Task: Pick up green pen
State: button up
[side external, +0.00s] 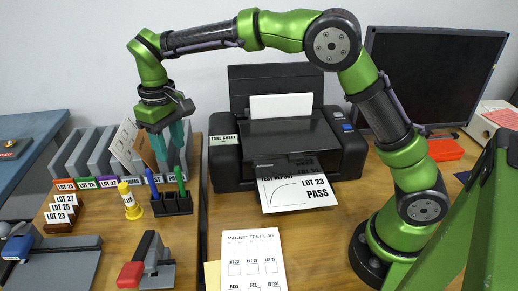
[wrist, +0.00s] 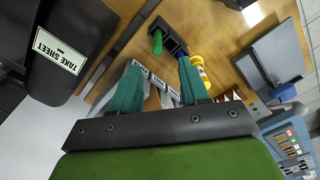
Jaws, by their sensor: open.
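The green pen (side external: 181,181) stands upright in a small black holder (side external: 172,207) on the wooden desk. A blue pen (side external: 151,184) stands in the same holder, to its left. My gripper (side external: 171,162) has teal fingers and is open and empty, pointing down just above the holder, close to the pen tops. In the wrist view the green pen (wrist: 157,42) shows beyond the fingertips, between the two fingers, nearer the left one. The holder (wrist: 174,38) shows there too. The lower part of the pen is hidden inside the holder.
A yellow bottle-like item (side external: 130,202) stands left of the holder. A black printer (side external: 285,145) is to the right. Grey file dividers (side external: 92,150) stand behind left. A stapler-like tool (side external: 148,262) and a paper log sheet (side external: 252,262) lie in front.

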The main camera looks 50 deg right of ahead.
aim_at(179, 179)
notch_tip(179, 179, down, 6)
jog(key=shift+r, duration=0.1)
jog(key=f, duration=0.5)
jog(key=shift+s+d, duration=0.1)
jog(key=shift+d, duration=0.1)
jog(key=shift+c, duration=0.2)
grip_shut()
